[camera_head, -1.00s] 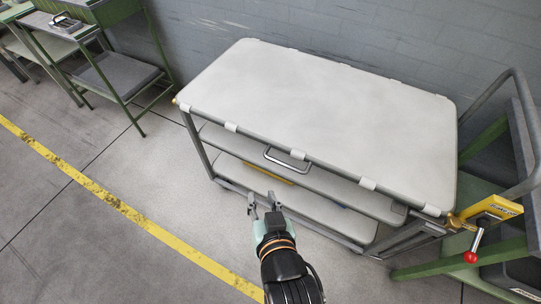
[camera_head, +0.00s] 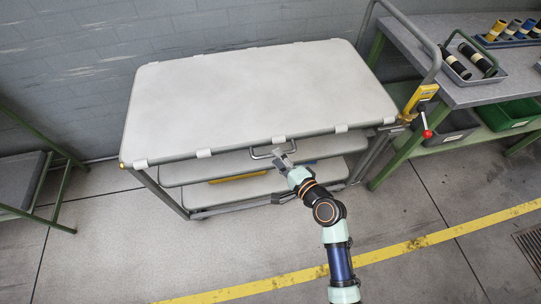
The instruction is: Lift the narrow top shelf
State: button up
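A trolley carries a wide pale grey top panel (camera_head: 255,95) with white clips along its front edge. It lies level and closed down. A metal bar handle (camera_head: 262,155) shows just below the panel's front edge, on the front of the shelf underneath. A lower shelf (camera_head: 240,192) shows beneath that. My gripper (camera_head: 281,158) is at the front of the trolley, its visible finger beside the right end of the handle. I cannot tell whether it touches the handle. The finger opening is not clear from this view.
A yellow clamp with a red knob (camera_head: 427,133) is at the trolley's right corner. A green bench (camera_head: 470,92) with trays and bins stands at the right. A green-legged stand (camera_head: 20,180) is at the left. The floor in front, with a yellow line (camera_head: 400,252), is clear.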

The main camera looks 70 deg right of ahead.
jog(key=shift+x, duration=1.4)
grip_shut()
